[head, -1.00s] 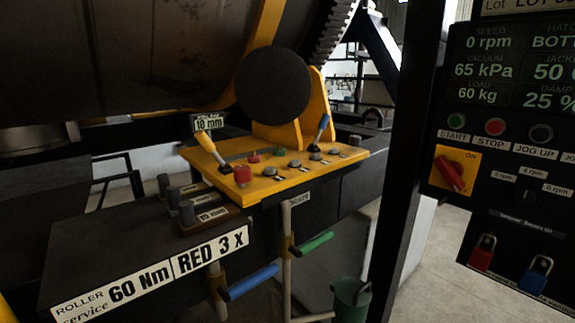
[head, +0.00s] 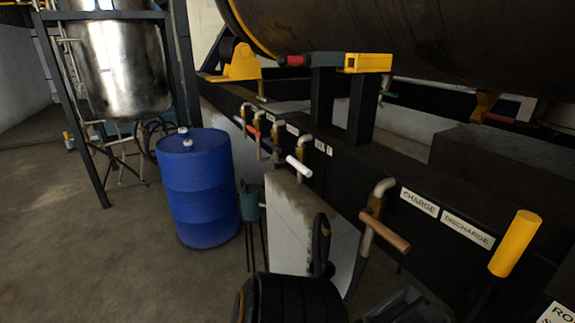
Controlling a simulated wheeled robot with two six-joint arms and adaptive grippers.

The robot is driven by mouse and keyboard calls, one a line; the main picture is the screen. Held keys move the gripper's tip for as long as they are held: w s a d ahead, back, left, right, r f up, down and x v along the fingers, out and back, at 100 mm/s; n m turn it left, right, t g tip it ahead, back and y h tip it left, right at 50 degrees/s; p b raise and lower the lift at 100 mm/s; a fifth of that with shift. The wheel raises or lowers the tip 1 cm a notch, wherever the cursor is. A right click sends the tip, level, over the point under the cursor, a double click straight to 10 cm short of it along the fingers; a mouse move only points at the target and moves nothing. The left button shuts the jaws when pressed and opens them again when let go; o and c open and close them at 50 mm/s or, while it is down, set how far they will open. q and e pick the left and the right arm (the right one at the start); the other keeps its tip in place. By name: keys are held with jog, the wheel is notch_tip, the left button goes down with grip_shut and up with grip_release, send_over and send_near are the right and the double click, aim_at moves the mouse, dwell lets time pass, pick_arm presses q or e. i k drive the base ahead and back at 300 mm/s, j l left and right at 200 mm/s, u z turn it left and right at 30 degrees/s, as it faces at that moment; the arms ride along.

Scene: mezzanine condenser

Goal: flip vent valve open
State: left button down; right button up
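Several pipe valves with lever handles line the dark beam below the drum. One has a white handle (head: 299,166), one a red-orange handle (head: 253,132), and one a tan handle (head: 385,232) near the CHARGE and DISCHARGE labels. The small plates above the farther valves are too small to read, so I cannot tell which valve is the vent valve. Neither gripper can be made out in the head view.
A blue drum barrel (head: 198,188) stands on the floor at left, before a steel tank (head: 122,65) on a frame. A yellow handle (head: 514,243) rises at right. A dark rounded shape fills the bottom centre.

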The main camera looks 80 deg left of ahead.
aim_at(292, 159)
jog(key=u, duration=2.65)
